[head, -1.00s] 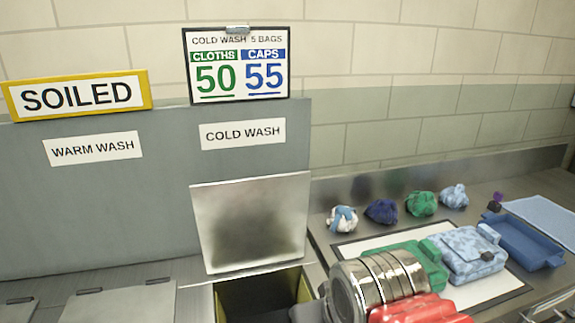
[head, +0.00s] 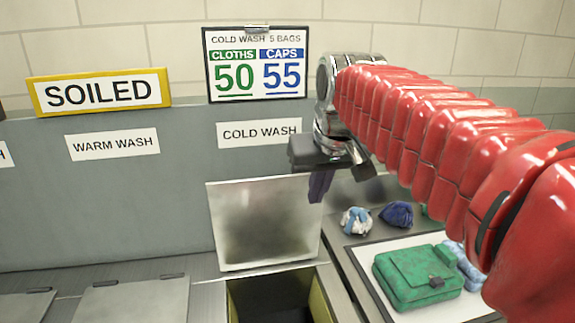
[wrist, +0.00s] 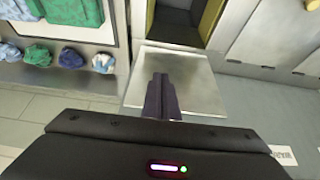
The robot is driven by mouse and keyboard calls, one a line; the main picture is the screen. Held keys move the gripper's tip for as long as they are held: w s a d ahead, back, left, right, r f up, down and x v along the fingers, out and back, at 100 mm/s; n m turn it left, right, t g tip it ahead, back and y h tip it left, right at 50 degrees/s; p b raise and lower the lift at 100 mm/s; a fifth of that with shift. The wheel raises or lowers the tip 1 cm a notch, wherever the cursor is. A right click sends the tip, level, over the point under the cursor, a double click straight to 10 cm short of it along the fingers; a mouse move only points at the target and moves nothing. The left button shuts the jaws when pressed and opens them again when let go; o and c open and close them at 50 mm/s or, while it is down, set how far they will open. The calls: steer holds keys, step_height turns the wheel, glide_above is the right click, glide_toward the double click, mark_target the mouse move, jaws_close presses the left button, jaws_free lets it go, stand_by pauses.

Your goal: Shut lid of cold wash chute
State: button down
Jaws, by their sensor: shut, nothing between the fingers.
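The cold wash chute's lid (head: 262,222) is a square metal plate standing raised behind the chute opening (head: 270,298), under the COLD WASH label (head: 259,132). The opening is dark inside with yellowish side walls. My gripper (head: 318,186) is shut and empty, pointing down near the lid's upper right corner. In the wrist view the shut fingers (wrist: 162,98) appear in front of the lid (wrist: 200,85), with the chute opening (wrist: 178,22) beyond. I cannot tell whether the fingers touch the lid.
A green bag (head: 418,276) lies on a white mat at right, partly behind my red arm. Small bundles (head: 397,214) sit behind the mat. A shut-looking lid (head: 134,300) lies flat at left. A sign card (head: 255,65) stands on the panel above.

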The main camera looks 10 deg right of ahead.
steer(key=w+d+r, duration=0.1)
steer(key=w+r, duration=0.4)
steer(key=w, duration=0.5)
steer(key=r, duration=0.1)
glide_above(305, 187)
steer(key=shift+w+d+r, duration=0.1)
steer(key=shift+w, duration=0.2)
steer(key=x, duration=1)
steer(key=shift+s+f, duration=0.15)
steer(key=shift+s, duration=0.95)
steer(key=shift+s+f, duration=0.15)
steer(key=shift+s, duration=0.9)
steer(key=shift+s, duration=0.2)
